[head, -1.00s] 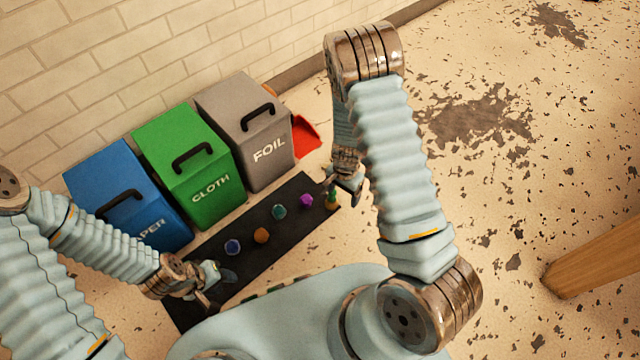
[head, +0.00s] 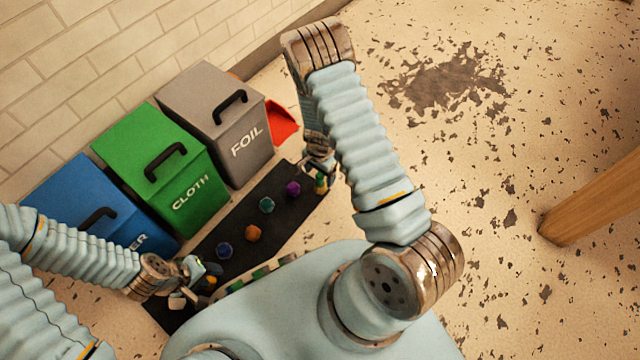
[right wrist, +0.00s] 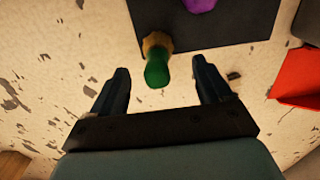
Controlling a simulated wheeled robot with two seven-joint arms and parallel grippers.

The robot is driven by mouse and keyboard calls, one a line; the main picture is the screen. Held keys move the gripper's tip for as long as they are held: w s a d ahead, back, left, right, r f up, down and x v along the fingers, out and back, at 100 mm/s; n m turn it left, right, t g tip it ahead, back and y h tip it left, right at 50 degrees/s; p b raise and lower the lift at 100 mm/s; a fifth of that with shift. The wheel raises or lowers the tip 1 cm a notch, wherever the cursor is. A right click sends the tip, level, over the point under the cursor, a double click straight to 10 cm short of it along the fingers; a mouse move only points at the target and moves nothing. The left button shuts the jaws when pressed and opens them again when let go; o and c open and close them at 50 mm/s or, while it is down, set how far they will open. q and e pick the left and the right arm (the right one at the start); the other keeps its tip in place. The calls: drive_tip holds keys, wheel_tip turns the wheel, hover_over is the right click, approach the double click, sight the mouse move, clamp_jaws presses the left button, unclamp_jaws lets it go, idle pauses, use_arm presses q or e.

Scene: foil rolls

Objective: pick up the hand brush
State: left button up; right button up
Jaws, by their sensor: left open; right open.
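A small item with a green handle and a tan part, which looks like the hand brush (head: 321,184), is at the far right corner of the black mat. In the right wrist view the hand brush (right wrist: 157,70) points its green end toward my right gripper (right wrist: 160,68), between the two spread fingers and not gripped. In the head view my right gripper (head: 320,164) is right beside it, partly hidden by its own wrist. My left gripper (head: 198,284) is open over the near left part of the mat, away from the brush.
The black mat (head: 232,216) holds several small coloured pieces, among them a purple one (head: 293,188). Blue (head: 75,190), green (head: 150,150) and grey (head: 205,100) lidded bins stand behind it. A red dustpan-like thing (head: 283,122) is beside the grey bin.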

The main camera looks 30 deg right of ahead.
wheel_tip(320, 180, down, 5)
drive_tip(key=shift+s+r+b, duration=0.15)
drive_tip(key=shift+b, duration=0.55)
drive_tip(key=shift+r, duration=0.1)
drive_tip(key=c, duration=1.2)
drive_tip(key=shift+o, duration=0.2)
drive_tip(key=shift+r, duration=0.1)
drive_tip(key=shift+r, duration=0.3)
wheel_tip(320, 180, up, 2)
drive_tip(key=shift+r+p, duration=0.2)
drive_tip(key=shift+p, duration=0.45)
drive_tip(key=s+r+p, duration=0.2)
drive_tip(key=s+r, duration=0.7)
drive_tip(key=s, duration=0.5)
drive_tip(key=shift+r, duration=0.4)
drive_tip(key=shift+d, duration=0.15)
